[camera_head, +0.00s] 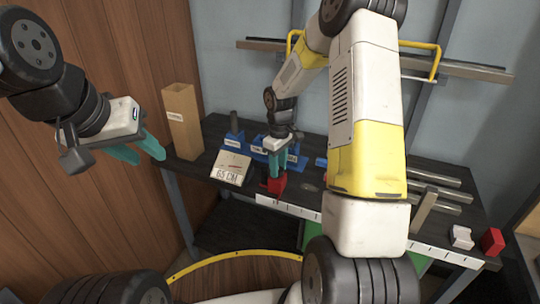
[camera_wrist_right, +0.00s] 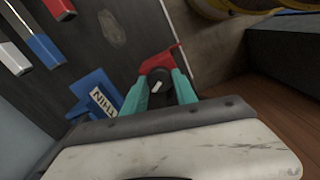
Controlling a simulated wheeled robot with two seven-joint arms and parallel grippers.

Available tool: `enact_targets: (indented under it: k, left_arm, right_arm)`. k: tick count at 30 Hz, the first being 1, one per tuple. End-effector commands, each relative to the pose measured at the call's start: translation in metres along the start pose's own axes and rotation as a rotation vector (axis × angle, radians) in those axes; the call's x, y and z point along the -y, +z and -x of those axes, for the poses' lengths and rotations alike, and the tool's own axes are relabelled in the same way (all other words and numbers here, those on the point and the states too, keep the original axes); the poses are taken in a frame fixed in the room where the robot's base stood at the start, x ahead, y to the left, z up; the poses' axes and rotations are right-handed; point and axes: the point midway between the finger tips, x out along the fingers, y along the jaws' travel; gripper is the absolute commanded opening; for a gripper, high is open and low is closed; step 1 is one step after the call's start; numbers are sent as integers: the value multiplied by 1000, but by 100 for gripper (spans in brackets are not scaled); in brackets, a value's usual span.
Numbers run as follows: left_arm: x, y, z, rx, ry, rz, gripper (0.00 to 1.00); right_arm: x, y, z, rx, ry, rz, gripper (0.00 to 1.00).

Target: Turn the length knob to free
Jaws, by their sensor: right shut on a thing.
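The length knob (camera_wrist_right: 158,86) is a round black knob with a white mark, seen in the right wrist view beside a red part (camera_wrist_right: 160,62). My right gripper (camera_wrist_right: 158,92) has its two teal fingers shut on the knob, one on each side. In the head view my right gripper (camera_head: 277,172) points down at the small red block (camera_head: 277,184) near the table's front edge, and the knob is hidden by the fingers. My left gripper (camera_head: 139,153) is open and empty, in the air left of the table. No word for free is readable near the knob.
A card reading 65 CM (camera_head: 229,176) lies left of the red block. Blue labelled holders (camera_head: 235,141) stand behind, one marked THIN (camera_wrist_right: 98,102) in the wrist view. A tall tan box (camera_head: 183,122) stands left; metal bars (camera_head: 440,187), a white piece (camera_head: 461,237) and a red piece (camera_head: 492,241) lie right.

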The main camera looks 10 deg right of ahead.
Motion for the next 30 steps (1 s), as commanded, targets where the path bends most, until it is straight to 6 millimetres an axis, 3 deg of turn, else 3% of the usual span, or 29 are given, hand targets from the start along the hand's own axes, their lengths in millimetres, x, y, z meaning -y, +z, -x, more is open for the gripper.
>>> enact_targets:
  k: [18,30]
  left_arm:
    - [0,0,0,0,0,0,36]
    - [0,0,0,0,0,0,36]
  right_arm:
    - [-1,-1,1,-2,3,568,0]
    - [-1,-1,1,-2,4,796,0]
